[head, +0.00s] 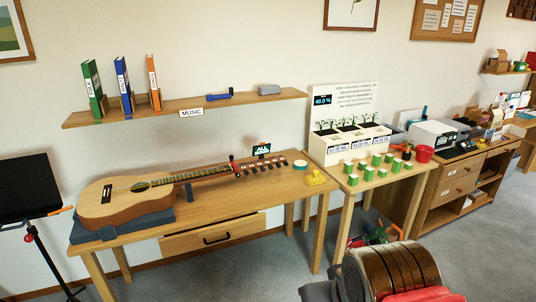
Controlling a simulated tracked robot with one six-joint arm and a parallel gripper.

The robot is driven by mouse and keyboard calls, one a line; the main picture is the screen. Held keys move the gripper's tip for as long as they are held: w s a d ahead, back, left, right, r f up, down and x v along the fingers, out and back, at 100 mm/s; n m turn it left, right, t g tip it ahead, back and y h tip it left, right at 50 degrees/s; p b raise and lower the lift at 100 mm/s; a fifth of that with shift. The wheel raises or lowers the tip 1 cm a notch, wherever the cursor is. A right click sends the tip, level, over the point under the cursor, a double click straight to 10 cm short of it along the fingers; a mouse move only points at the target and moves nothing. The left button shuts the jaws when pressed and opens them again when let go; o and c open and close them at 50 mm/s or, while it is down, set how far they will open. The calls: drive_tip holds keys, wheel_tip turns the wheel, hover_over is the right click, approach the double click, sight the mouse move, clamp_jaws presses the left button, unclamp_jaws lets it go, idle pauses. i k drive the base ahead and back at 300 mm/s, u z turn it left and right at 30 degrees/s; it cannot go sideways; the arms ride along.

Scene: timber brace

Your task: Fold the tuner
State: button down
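The tuner (262,149) is a small black unit with a lit green display, at the headstock end of the guitar. Its screen stands up and faces me. The acoustic guitar (125,192) lies on its back on the wooden table, with its body at the left and its neck pointing right. Its headstock (262,165) has several dark tuning pegs. I cannot make out the tuner's hinge or clip. My gripper is not in view.
A roll of tape (300,164) and a yellow object (316,178) lie right of the headstock. A wall shelf (180,108) with binders hangs above the table (240,200). A black stand (30,190) is at the left.

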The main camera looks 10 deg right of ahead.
sight(264, 149)
drive_tip(key=i, duration=0.95)
